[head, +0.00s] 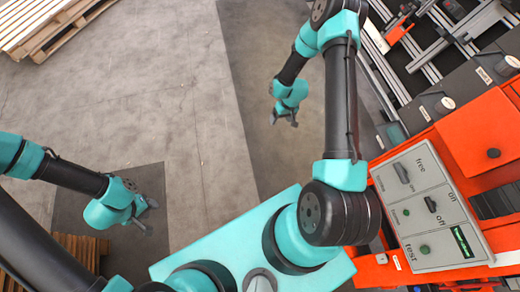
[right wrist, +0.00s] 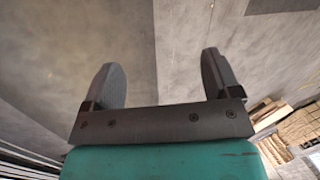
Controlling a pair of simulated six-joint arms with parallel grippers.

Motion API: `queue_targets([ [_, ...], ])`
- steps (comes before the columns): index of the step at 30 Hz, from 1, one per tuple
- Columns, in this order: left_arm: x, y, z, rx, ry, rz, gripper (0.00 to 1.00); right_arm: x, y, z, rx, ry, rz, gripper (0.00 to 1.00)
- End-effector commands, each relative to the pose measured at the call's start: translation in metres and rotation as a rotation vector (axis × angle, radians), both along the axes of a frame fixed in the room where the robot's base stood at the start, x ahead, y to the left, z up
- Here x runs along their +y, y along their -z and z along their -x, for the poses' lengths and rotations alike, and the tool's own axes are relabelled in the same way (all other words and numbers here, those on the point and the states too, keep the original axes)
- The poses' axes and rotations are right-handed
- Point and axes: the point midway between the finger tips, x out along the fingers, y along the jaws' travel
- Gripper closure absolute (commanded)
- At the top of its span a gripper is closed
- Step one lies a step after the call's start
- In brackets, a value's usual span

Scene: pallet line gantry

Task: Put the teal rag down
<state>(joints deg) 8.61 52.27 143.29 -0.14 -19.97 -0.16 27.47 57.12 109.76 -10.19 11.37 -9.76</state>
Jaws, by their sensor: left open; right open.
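I see no teal rag in either view; the teal surfaces that show are parts of my arms and body. My left gripper (head: 145,213) is at the left of the head view, open, above a dark patch of floor. I make out nothing between its fingers. My right gripper (head: 284,117) is at the upper middle of the head view, above another dark floor strip. In the right wrist view, the two dark fingers of my right gripper (right wrist: 161,82) stand wide apart, with only bare grey floor between them.
An orange machine (head: 477,133) with a grey control panel (head: 430,210) of switches stands at the right. Rails and grey blocks lie behind it. A wooden pallet (head: 43,27) is at the top left, and wooden slats (head: 82,246) show at the lower left. The grey floor between is clear.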

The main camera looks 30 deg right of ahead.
Motion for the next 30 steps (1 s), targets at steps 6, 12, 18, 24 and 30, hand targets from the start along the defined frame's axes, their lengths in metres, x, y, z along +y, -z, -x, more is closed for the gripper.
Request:
queue_targets([
  [6, 0.0, 0.0, 0.0, 0.0, 0.0, 0.0, 0.6, 0.116, -0.038, 0.051, -0.033, 0.004, -0.039, 0.17],
  [12, 0.0, 0.0, 0.0, 0.0, 0.0, 0.0, 0.6, 0.173, -0.072, 0.106, -0.049, 0.02, -0.041, 0.17],
  [18, 0.0, 0.0, 0.0, 0.0, 0.0, 0.0, 0.6, 0.185, -0.084, 0.126, -0.056, 0.029, -0.036, 0.17],
  [24, 0.0, 0.0, 0.0, 0.0, 0.0, 0.0, 0.6, 0.185, -0.084, 0.125, -0.057, 0.03, -0.036, 0.17],
  [30, 0.0, 0.0, 0.0, 0.0, 0.0, 0.0, 0.6, 0.185, -0.084, 0.125, -0.056, 0.03, -0.036, 0.12],
])
